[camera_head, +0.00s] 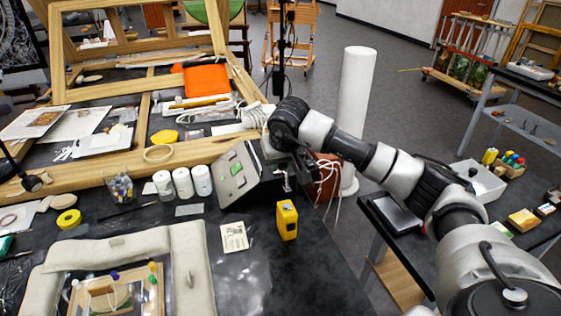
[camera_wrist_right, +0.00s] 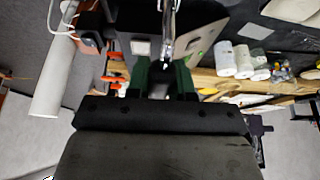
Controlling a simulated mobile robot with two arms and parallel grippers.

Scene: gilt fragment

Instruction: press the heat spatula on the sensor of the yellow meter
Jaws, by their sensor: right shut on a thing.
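The yellow meter (camera_head: 287,220) stands upright on the black table near its right edge, in front of a grey control box. My right gripper (camera_head: 287,162) is at the right side of that box, above and behind the meter and apart from it. In the right wrist view the green fingers of my right gripper (camera_wrist_right: 162,80) are shut on a slim metallic tool, which looks like the heat spatula (camera_wrist_right: 168,35). The meter's sensor is too small to make out. My left gripper is not in view.
The grey control box (camera_head: 248,172) with a green display stands close to my right gripper. White jars (camera_head: 182,183) are left of it. A paper card (camera_head: 234,237) lies left of the meter. A padded frame (camera_head: 112,245) fills the front left.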

